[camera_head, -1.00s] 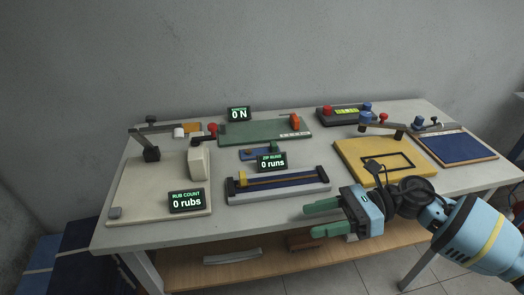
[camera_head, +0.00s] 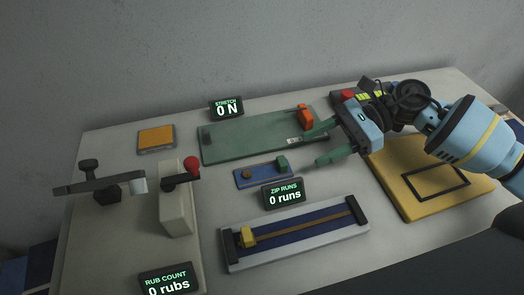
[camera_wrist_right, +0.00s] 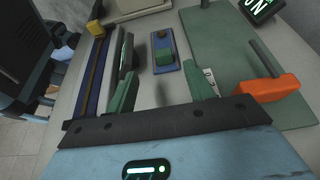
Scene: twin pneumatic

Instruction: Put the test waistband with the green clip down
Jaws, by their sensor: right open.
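The test waistband is a small blue strip (camera_head: 252,176) with a brown knob and a green clip (camera_head: 282,163). It lies flat on the table, left of my right gripper (camera_head: 310,152). In the right wrist view, the blue strip (camera_wrist_right: 161,39) and its green clip (camera_wrist_right: 164,56) lie ahead, between the lines of the two green fingers (camera_wrist_right: 160,76). The gripper is open and empty, apart from the clip. My left gripper is out of view.
The green stretch board (camera_head: 240,146) with an orange block (camera_head: 305,116) lies behind the strip. The zip runs display (camera_head: 284,194) and zip rig (camera_head: 296,254) are in front. A yellow board (camera_head: 404,195) is right; the rub rig (camera_head: 176,208) is left.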

